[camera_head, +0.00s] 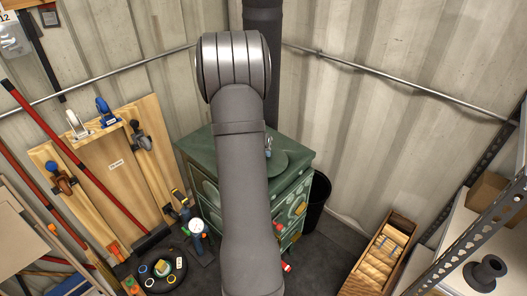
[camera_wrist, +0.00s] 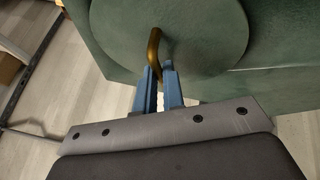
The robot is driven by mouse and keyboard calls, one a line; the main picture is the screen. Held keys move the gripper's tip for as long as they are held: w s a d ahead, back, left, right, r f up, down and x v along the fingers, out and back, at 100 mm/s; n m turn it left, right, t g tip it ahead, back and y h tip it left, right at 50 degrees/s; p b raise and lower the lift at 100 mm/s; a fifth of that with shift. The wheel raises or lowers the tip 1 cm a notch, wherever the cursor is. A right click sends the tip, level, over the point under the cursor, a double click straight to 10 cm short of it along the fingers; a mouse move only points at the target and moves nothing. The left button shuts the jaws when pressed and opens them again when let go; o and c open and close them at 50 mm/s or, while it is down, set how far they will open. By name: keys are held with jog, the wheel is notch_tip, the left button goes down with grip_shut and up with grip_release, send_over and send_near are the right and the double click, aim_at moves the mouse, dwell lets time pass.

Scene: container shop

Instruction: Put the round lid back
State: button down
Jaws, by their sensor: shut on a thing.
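The round lid (camera_wrist: 205,30) is a dark green disc with a curved brass handle (camera_wrist: 154,45). My gripper (camera_wrist: 158,80) has blue fingers shut on this handle in the wrist view. In the head view the lid (camera_head: 291,161) shows over the right part of the green stove's top (camera_head: 199,146), and my gripper (camera_head: 268,146) is a small blue part at its left side, mostly behind my arm. I cannot tell whether the lid touches the top or hangs just above it. No opening in the top shows; my arm hides much of the stove.
A black bin (camera_head: 318,201) stands right of the stove. A wooden crate (camera_head: 370,279) and a metal shelf (camera_head: 447,222) are further right. Wooden boards (camera_head: 115,180) with tools lean at left. A black round tray (camera_head: 178,281) with tape rolls lies on the floor.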

jog(key=shift+f, duration=0.15)
jog(key=c, duration=1.5)
grip_release()
jog(key=shift+o, duration=0.2)
jog(key=v, duration=1.7)
jog(key=shift+r, duration=0.25)
jog(key=shift+w+f, duration=0.1)
jog(key=shift+f, duration=0.05)
jog(key=x, duration=1.7)
jog(key=shift+f, duration=0.1)
jog(key=shift+r, duration=0.2)
